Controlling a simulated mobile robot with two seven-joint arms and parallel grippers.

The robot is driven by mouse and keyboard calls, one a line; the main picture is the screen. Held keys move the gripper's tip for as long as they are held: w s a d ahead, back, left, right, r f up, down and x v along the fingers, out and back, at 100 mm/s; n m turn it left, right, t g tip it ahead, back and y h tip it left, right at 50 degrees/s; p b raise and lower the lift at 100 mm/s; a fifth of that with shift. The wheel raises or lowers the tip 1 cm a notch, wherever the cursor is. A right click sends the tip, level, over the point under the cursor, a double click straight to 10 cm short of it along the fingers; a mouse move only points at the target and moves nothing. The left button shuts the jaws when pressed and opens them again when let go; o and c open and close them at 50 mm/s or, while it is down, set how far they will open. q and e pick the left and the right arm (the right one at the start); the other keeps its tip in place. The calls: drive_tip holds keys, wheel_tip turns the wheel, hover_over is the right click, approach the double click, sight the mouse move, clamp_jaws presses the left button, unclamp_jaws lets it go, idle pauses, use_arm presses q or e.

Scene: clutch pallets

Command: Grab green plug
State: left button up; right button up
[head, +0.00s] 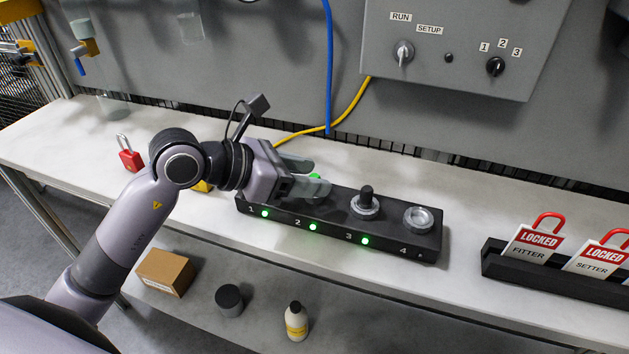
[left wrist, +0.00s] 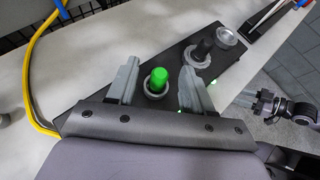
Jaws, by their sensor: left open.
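The green plug (left wrist: 158,79) stands upright in a ringed socket of the black block (left wrist: 215,72) in the left wrist view. In the head view only a bit of the green plug (head: 315,177) shows behind my fingers. My left gripper (head: 307,175) is open at the block, with its arm coming in from the left. In the left wrist view its fingers (left wrist: 158,70) stand on either side of the plug, with gaps showing. Part of what looks like my right arm, with its gripper small and unclear, shows at the right edge there.
A black plug (head: 366,198) and an empty ringed socket (head: 418,217) are farther right on the block. A red padlock (head: 130,158) lies left of my arm. A rack (head: 540,275) of locked tags stands right. A yellow cable (head: 345,105) runs behind. The bench front is clear.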

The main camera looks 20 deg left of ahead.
use_arm(q)
drive_tip(key=shift+d, duration=0.1)
clamp_jaws()
